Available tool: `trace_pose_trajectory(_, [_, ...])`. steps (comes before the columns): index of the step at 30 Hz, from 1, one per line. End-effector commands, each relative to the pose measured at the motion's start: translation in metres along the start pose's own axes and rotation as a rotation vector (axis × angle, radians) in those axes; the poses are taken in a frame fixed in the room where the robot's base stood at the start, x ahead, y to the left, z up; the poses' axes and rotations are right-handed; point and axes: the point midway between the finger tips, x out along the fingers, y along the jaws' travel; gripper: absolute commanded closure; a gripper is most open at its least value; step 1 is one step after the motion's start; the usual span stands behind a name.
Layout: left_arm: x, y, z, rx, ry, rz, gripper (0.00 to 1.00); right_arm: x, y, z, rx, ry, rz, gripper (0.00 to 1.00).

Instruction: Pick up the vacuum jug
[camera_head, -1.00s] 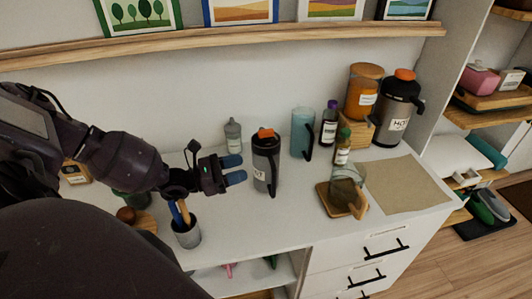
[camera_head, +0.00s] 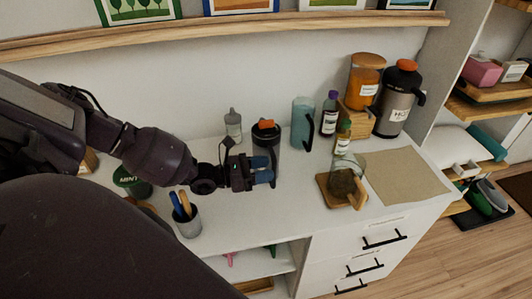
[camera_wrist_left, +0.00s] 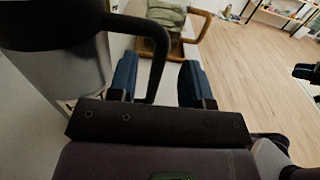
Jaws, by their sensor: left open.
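A steel-grey jug (camera_head: 264,141) with a black lid, orange button and black handle stands upright on the white counter. My left gripper (camera_head: 266,174) is open in front of its handle side and hides part of its lower body. In the left wrist view the jug (camera_wrist_left: 65,70) fills the left side. Its black handle (camera_wrist_left: 158,68) lies between my two blue fingers, with a gap to the right finger. A larger similar jug (camera_head: 396,104) with an orange top stands at the back right. A dark and blue piece at the wrist view's right edge looks like my right gripper (camera_wrist_left: 305,72).
A teal pitcher (camera_head: 301,125), a grey bottle (camera_head: 233,125) and a purple-capped bottle (camera_head: 329,114) stand behind. A pen cup (camera_head: 188,223) sits below my left wrist. A tan mat (camera_head: 405,178) is bare.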

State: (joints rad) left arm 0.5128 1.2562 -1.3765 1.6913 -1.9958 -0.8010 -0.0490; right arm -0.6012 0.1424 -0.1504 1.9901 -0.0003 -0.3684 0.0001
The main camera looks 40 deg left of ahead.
Motion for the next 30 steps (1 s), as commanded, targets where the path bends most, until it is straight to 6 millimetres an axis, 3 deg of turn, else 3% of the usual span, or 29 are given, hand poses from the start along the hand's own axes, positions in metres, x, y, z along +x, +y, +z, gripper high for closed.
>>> trace_pose_trajectory(6, [0.021, 0.000, 0.001, 0.002, -0.002, 0.000, 0.55, -0.002, 0.000, -0.005, 0.001, 0.004, 0.000, 0.57])
trace_pose_trajectory(13, [0.022, 0.000, 0.000, 0.002, 0.000, 0.001, 0.55, -0.002, 0.000, -0.004, 0.001, 0.003, 0.000, 0.57])
trace_pose_trajectory(14, [0.021, 0.000, 0.000, 0.002, 0.000, 0.001, 0.57, -0.002, 0.000, -0.004, 0.001, 0.003, 0.000, 0.57])
trace_pose_trajectory(22, [0.021, 0.001, 0.000, 0.002, 0.000, 0.001, 0.98, -0.002, 0.000, -0.004, 0.001, 0.003, 0.000, 0.57])
trace_pose_trajectory(30, [0.021, 0.001, 0.001, 0.002, 0.000, 0.001, 1.00, -0.002, 0.000, -0.004, 0.001, 0.003, 0.000, 0.57])
